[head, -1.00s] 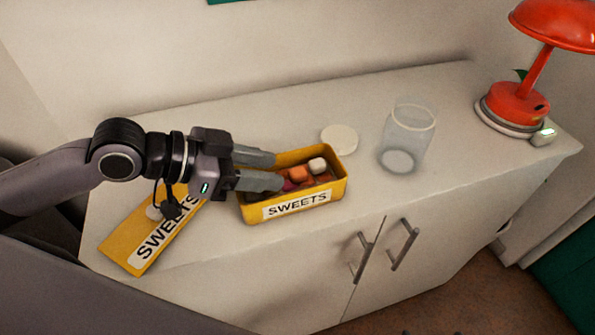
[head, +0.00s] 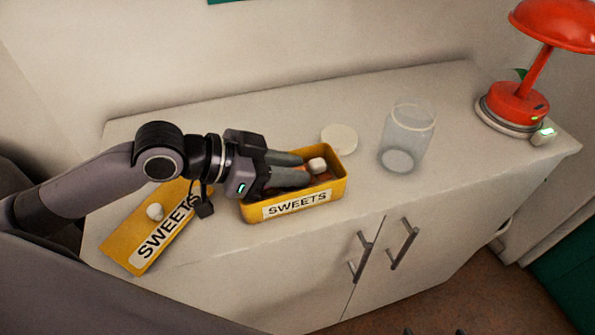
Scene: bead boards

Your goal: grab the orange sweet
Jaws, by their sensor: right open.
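The orange sweet (head: 299,169) is in the open yellow SWEETS tin (head: 338,190), mostly hidden by my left gripper; only a little orange shows between its fingers. My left gripper (head: 305,168) reaches into the tin from the left, its two fingers on either side of the orange patch. I cannot tell whether they touch the sweet. A whitish sweet (head: 317,165) sits just beyond the fingertips. Two dark tips of my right gripper (head: 433,332) just show, apart, at the bottom edge, away from the tin.
The yellow lid (head: 128,240) with a white knob lies left of the tin, under my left arm. A round white disc (head: 339,138) and a clear jar (head: 408,138) stand behind and right. A red lamp (head: 518,100) is at the far right. The cabinet's front top is clear.

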